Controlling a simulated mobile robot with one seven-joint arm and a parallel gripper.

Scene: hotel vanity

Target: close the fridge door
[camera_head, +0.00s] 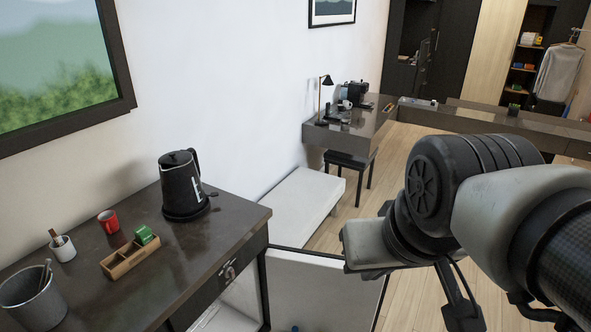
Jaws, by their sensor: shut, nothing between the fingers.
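The fridge door (322,290) stands open at the right end of the dark cabinet. Its pale inner panel with dark edges faces the viewer, and its lower part is cut off by the frame. Part of the white fridge interior (228,319) shows below the counter. My gripper (462,318) points down at the lower right, to the right of the door in the picture. It is shut and empty, and its tip area is partly out of view. My wrist overlaps the door's upper right corner; I cannot tell whether they touch.
The dark counter (105,280) holds a black kettle (180,185), a red mug (108,222), a wooden tray (130,262) with a green item, a white cup (63,248) and a grey bin (33,300). A white bench (290,207) stands behind the door. Wooden floor (408,305) is free beside it.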

